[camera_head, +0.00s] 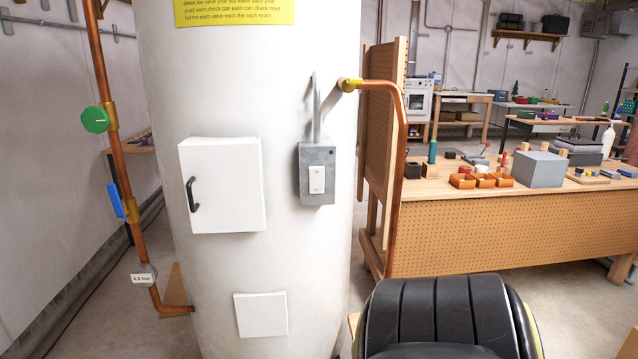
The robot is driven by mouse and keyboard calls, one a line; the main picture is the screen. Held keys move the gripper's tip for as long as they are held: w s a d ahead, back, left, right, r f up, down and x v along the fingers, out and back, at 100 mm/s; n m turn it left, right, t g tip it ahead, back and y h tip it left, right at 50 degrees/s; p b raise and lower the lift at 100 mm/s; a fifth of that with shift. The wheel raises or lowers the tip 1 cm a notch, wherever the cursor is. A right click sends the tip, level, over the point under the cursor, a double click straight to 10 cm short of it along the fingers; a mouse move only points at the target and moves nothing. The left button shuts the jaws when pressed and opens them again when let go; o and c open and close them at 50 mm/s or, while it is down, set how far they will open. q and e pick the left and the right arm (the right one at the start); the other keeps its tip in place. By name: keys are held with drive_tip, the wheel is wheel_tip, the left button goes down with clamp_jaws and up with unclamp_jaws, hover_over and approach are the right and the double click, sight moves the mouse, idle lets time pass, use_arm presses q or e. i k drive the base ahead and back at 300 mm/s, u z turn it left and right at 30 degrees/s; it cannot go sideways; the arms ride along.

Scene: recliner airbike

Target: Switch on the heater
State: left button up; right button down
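The heater (238,110) is a tall white cylinder standing left of the middle in the head view, close in front of me. A grey box with a white rocker switch (316,180) is mounted on its right front side. The switch face is too small to tell which side is pressed. Left of it is a closed white door panel (230,185) with a black handle. A smaller white panel (261,314) is lower down. A yellow notice (235,12) is at the top. Neither of my grippers is in view.
A black padded seat (440,315) stands front right. A wooden workbench (500,232) with boxes stands behind it.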

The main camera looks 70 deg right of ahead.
sight(316, 173)
drive_tip(key=z, duration=2.25)
drive_tip(key=k, duration=1.35)
drive_tip(key=u, duration=0.6)
drive_tip(key=i, duration=1.1)
drive_tip(key=z, duration=0.55)
